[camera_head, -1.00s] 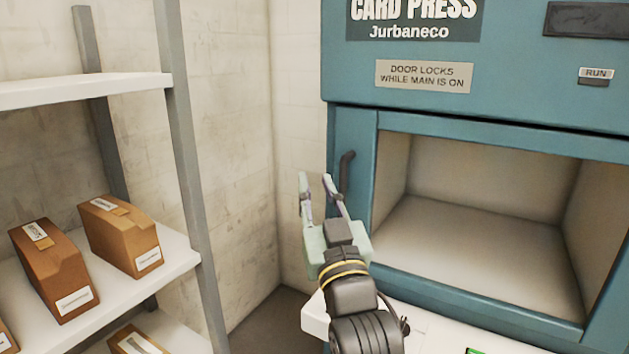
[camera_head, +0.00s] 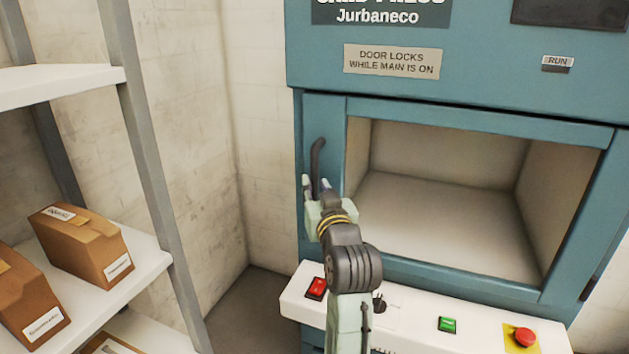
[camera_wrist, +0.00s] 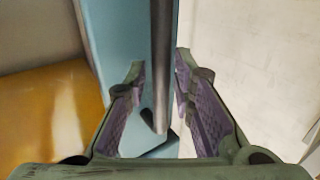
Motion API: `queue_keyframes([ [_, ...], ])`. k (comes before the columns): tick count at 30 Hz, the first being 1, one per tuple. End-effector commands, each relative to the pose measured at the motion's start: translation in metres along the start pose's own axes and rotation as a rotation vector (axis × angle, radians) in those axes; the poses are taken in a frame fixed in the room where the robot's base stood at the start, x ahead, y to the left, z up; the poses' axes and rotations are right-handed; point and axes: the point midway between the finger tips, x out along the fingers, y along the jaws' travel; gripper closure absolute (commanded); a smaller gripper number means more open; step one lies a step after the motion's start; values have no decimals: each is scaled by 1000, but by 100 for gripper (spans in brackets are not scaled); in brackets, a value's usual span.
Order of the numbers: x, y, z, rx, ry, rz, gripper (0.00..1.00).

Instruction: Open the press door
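The teal card press fills the right of the head view. Its door (camera_head: 326,118) has a teal frame around a wide window and looks shut. A dark curved handle (camera_head: 317,155) stands upright on the door's left side; it also shows in the wrist view (camera_wrist: 160,45). My gripper (camera_head: 316,186) is at the handle's lower end. In the wrist view, my gripper (camera_wrist: 161,85) is open, one finger on each side of the handle, with gaps visible. The handle's lower end is hidden by my gripper in the head view.
Below the door, a white ledge carries a red switch (camera_head: 316,288), a green button (camera_head: 447,324) and a red stop button (camera_head: 524,337). A sign (camera_head: 392,61) says the door locks while main is on. A shelf with boxes (camera_head: 82,243) stands left.

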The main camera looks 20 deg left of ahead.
Motion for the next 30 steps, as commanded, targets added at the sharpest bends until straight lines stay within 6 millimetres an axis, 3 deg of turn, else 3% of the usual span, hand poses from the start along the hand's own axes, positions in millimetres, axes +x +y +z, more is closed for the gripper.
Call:
queue_keyframes([
  [6, 18, 0, -1, 0, 0, -1, 77],
  [15, 20, 0, 0, -1, 1, 0, 78],
  [25, 19, 0, 0, -1, 1, 0, 100],
  [30, 19, 0, 0, 0, 1, 0, 100],
])
